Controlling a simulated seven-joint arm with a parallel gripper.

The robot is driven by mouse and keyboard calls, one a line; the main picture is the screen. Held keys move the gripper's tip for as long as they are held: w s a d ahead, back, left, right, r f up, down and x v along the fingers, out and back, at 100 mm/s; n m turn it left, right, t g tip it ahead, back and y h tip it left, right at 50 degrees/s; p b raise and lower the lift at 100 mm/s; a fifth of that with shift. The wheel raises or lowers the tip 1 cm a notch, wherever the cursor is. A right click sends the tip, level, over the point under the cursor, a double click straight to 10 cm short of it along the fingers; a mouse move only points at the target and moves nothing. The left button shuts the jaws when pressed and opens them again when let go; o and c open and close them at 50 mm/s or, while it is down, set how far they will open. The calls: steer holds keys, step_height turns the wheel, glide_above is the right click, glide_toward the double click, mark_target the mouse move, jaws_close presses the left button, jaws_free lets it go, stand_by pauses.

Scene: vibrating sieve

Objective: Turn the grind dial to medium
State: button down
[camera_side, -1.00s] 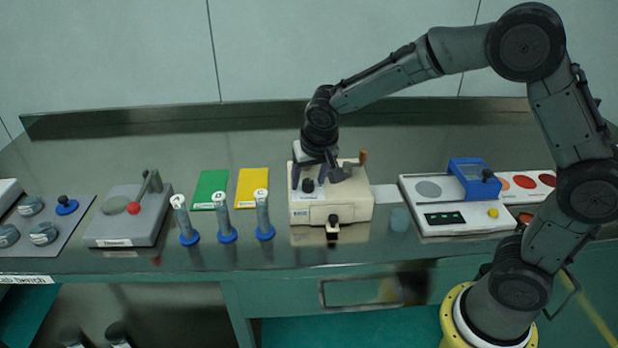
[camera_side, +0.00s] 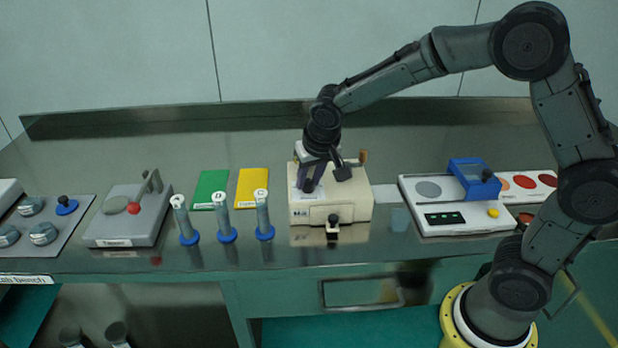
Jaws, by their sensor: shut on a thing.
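The cream grinder box (camera_side: 352,208) stands on the steel bench, with a crank that has a brown wooden knob (camera_side: 363,156) and a small drawer with a dark knob (camera_side: 333,224) at its front. My gripper (camera_side: 308,184) reaches down onto the left part of its top and is shut on the grind dial there. The dark dial is mostly hidden by the fingers. Its marks are too small to read in this view.
Three capped tubes on blue bases (camera_side: 227,236) stand left of the grinder, before green (camera_side: 211,184) and yellow (camera_side: 252,182) cards. A grey lever device (camera_side: 120,228) is further left. A white scale-like device with a blue cover (camera_side: 470,218) stands right. Bare bench lies behind.

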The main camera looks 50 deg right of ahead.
steer(key=n+y, duration=0.1)
steer(key=n, duration=0.1)
steer(key=n+y, duration=0.1)
steer(key=n, duration=0.2)
steer(key=shift+d, duration=0.2)
steer(key=n+y, duration=0.1)
steer(key=n, duration=0.1)
steer(key=n+y, duration=0.1)
steer(key=n, duration=0.2)
steer(key=shift+d+n, duration=0.1)
steer(key=shift+n, duration=0.2)
stand_by(0.3)
steer(key=c, duration=0.6)
jaws_free()
steer(key=shift+r, duration=0.15)
steer(key=v, duration=1.3)
steer(key=shift+d+r, duration=0.2)
steer(key=shift+r, duration=0.1)
